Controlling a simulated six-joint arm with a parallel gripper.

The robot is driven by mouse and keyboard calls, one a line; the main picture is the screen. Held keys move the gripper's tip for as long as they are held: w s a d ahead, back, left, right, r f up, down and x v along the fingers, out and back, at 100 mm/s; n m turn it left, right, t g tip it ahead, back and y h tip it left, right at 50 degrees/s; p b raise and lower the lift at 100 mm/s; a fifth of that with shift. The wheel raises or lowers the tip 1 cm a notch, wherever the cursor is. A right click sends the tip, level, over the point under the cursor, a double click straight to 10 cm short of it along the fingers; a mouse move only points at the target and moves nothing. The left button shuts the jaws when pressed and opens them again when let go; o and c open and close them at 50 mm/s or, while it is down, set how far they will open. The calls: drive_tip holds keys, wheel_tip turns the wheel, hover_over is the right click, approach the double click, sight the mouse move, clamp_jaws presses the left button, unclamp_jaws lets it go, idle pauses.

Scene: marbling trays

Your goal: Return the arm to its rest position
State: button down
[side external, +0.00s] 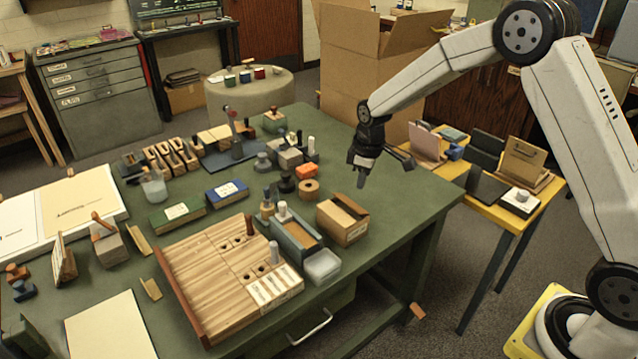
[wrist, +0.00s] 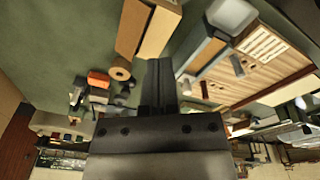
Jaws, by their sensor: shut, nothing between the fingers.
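My gripper (side external: 377,178) hangs above the right part of the green table (side external: 403,223) in the side external view. It points downward, apart from everything on the table. In the wrist view, the fingers of my gripper (wrist: 159,72) are together with nothing between them. A small open cardboard box (side external: 342,220) stands on the table to the lower left of the gripper. It also shows in the wrist view (wrist: 160,28).
A wooden grooved tray (side external: 200,262), a tan roll (side external: 309,190) and several small tools and blocks crowd the table. A large cardboard carton (side external: 345,75) stands behind. A yellow side table (side external: 495,214) with boxes is at right. The table's right end is clear.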

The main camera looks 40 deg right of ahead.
drive_tip(key=s+a+r+m, duration=0.1)
drive_tip(key=s+a+m, duration=0.1)
drive_tip(key=s, duration=0.9)
drive_tip(key=s+a+r+m+t, duration=0.1)
drive_tip(key=s+m, duration=0.3)
drive_tip(key=s, duration=0.7)
drive_tip(key=shift+s+a+r+t, duration=0.2)
drive_tip(key=shift+a+r+t, duration=0.1)
drive_tip(key=shift+a+r, duration=0.55)
drive_tip(key=shift+w, duration=0.1)
drive_tip(key=m+g, duration=0.3)
drive_tip(key=m, duration=1.5)
hover_over(348, 203)
drive_tip(key=shift+h, duration=0.4)
drive_tip(key=shift+a+f, duration=0.2)
drive_tip(key=shift+f, duration=2.45)
drive_tip(key=shift+f, duration=0.15)
drive_tip(key=shift+d+f, duration=0.15)
drive_tip(key=shift+f, duration=3.15)
